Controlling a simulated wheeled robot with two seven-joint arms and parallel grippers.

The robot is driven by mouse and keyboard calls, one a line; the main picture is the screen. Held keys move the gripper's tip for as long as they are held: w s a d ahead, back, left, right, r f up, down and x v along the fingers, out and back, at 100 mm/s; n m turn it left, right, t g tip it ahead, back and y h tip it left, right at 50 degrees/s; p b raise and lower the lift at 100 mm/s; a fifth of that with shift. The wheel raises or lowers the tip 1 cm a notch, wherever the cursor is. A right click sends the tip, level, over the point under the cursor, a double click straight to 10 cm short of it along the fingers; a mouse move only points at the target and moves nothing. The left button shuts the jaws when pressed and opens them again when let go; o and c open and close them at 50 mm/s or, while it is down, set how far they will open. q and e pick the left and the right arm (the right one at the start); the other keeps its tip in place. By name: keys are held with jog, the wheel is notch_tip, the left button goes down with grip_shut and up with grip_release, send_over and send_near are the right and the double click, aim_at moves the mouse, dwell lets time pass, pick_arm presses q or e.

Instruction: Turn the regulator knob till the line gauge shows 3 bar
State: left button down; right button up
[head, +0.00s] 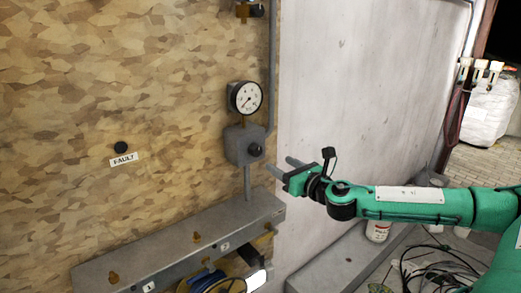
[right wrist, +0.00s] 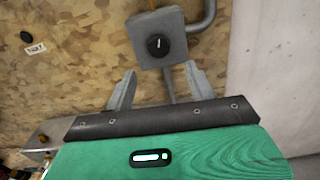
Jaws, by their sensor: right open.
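The round white line gauge (head: 246,97) is on the wall above the grey regulator box (head: 243,144). Its needle seems to point to the lower left, but the numbers are too small to read. The black regulator knob (head: 256,150) is on the box's front face. In the right wrist view the knob (right wrist: 157,46) has a white mark, close to upright, and lies beyond the fingertips. My right gripper (head: 281,166) is open and empty, to the right of and slightly below the knob, apart from it. My left gripper is not in view.
A grey ledge (head: 180,243) with numbered labels juts out below the regulator. A blue coil (head: 207,281) hangs under it. Cables (head: 430,270) lie on the floor at right.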

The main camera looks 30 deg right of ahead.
aim_at(258, 151)
jog(key=w+p, duration=0.1)
jog(key=w, duration=0.1)
jog(key=w+p, duration=0.2)
jog(key=w, duration=0.1)
jog(key=w+a+p, duration=0.1)
jog(key=w, duration=0.2)
jog(key=shift+w+r+p, duration=0.15)
jog(key=shift+w+p, duration=0.1)
jog(key=shift+p, duration=0.05)
jog(key=shift+w, duration=0.75)
jog(key=c, duration=1)
jog(key=shift+o, duration=0.2)
